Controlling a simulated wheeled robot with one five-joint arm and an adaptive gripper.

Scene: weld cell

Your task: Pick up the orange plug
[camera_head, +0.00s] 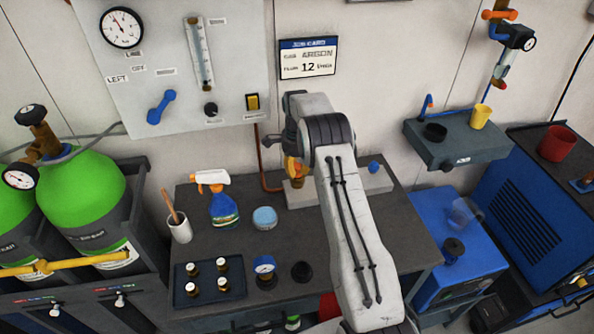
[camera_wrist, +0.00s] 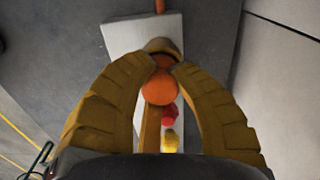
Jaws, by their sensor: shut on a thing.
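The orange plug (camera_wrist: 160,88) is round-headed and sits between the two brown-yellow fingers of my gripper (camera_wrist: 163,62) in the wrist view. The fingers are shut on it, over the pale block (camera_wrist: 120,38). I cannot tell whether the plug is still seated in the block. A red plug (camera_wrist: 169,114) and a yellow plug (camera_wrist: 169,140) line up beside it, seen between the fingers. In the head view my gripper (camera_head: 293,170) is at the left part of the pale block (camera_head: 299,197), and my arm hides much of the block. A blue plug (camera_head: 375,167) shows at its right.
The dark bench (camera_head: 290,245) also holds a spray bottle (camera_head: 222,205), a light-blue tin (camera_head: 265,218), a cup (camera_head: 179,229) and a tray of small fittings (camera_head: 180,300). A copper pipe (camera_head: 263,165) runs down the wall behind the block. Green cylinders (camera_head: 85,190) stand left.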

